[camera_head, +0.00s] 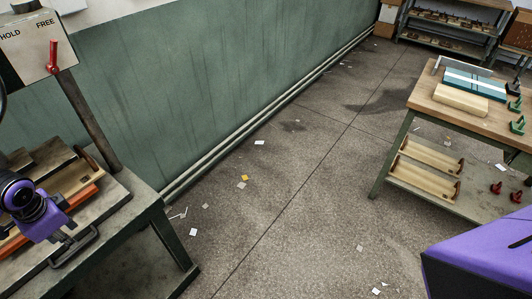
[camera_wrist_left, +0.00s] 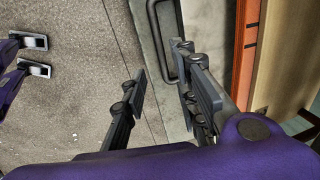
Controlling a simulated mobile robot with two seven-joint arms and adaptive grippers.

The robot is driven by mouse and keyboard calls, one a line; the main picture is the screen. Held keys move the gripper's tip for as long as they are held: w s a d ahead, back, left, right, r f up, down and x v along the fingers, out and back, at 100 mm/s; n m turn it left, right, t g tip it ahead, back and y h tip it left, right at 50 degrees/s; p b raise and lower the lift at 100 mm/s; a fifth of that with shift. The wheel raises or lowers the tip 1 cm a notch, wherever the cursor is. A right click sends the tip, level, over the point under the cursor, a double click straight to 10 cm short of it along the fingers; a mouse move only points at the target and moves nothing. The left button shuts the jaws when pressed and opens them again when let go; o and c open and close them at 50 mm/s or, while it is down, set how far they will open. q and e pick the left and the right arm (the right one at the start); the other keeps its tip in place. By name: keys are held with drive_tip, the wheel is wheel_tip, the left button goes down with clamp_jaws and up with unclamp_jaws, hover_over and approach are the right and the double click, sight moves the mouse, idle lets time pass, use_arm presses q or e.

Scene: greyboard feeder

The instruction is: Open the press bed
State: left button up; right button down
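The press bed (camera_head: 40,246) is on the bench at the left, with an orange strip (camera_head: 84,196) and wooden board behind its front edge. A dark bar handle (camera_head: 76,250) sticks out at its front; it also shows in the left wrist view (camera_wrist_left: 157,42). My left gripper is over the bed's front in the head view, its fingers mostly hidden there. In the left wrist view my left gripper (camera_wrist_left: 159,60) is open and empty, its fingertips near the handle, the right finger beside it. I cannot tell whether they touch. My right gripper does not show.
A panel marked HOLD and FREE (camera_head: 30,45) carries a red lever (camera_head: 52,57) under FREE. A wooden table (camera_head: 420,100) with boards and green clamps stands at the right. The floor between is open, with scattered paper scraps (camera_head: 260,142).

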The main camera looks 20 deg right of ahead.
sight(81, 247)
use_arm(q)
drive_tip(key=f, duration=0.2)
drive_tip(key=w+f, duration=0.1)
drive_tip(key=f, duration=0.4)
drive_tip(key=shift+w+a+f+b, duration=0.15)
drive_tip(key=shift+a+b, duration=0.2)
clamp_jaws()
